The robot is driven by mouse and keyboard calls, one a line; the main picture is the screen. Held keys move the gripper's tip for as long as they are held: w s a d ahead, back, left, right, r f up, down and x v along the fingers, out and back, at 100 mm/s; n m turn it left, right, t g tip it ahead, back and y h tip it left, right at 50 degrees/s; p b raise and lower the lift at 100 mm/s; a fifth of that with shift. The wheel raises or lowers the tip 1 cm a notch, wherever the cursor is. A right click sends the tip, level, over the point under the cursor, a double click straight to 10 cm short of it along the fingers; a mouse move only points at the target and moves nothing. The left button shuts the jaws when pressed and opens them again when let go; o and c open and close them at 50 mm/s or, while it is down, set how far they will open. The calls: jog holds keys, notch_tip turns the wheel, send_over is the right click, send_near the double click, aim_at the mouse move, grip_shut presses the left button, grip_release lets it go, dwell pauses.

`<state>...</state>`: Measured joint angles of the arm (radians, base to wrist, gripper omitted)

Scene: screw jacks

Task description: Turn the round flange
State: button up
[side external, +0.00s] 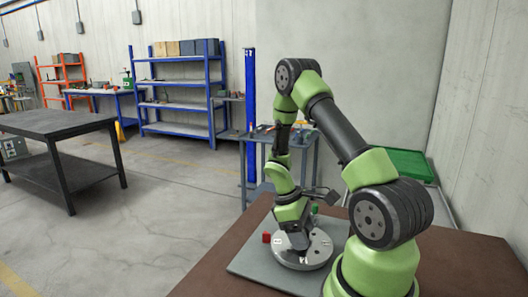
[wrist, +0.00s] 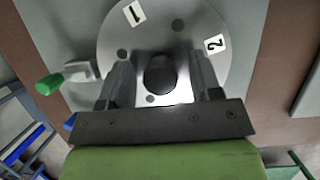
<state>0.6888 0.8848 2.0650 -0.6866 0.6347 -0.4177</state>
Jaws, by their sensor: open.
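The round flange (wrist: 185,35) is a grey metal disc with dark holes and white tags marked 1 and 2. It lies flat on a grey plate, and it also shows in the side view (side external: 312,262). A dark round hub (wrist: 160,75) stands at its middle. My gripper (wrist: 161,66) is open and points down over the flange, one finger on each side of the hub. Gaps show between the fingers and the hub. The near part of the flange is hidden behind my gripper in the wrist view. I cannot tell whether the fingertips touch the flange.
A green-ended piece (wrist: 50,84) on a light block stands just left of the flange in the wrist view. A small blue piece (wrist: 70,122) shows below it. A red block (side external: 266,238) sits at the flange's left in the side view. Shelves and a dark table (side external: 55,122) stand farther off.

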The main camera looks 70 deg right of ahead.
jog(key=m, duration=0.2)
jog(key=shift+m+y, duration=0.3)
jog(key=shift+y, duration=0.1)
jog(key=w+d+r+m, duration=0.1)
jog(key=w+r, duration=0.3)
jog(key=r, duration=0.5)
jog(key=s+a+r+m+t, duration=0.1)
jog(key=s+a+r+t, duration=0.1)
jog(key=a+r+t, duration=0.8)
jog(key=shift+s+a+r, duration=0.15)
jog(key=shift+a+r, duration=3.2)
jog(key=shift+a, duration=1.4)
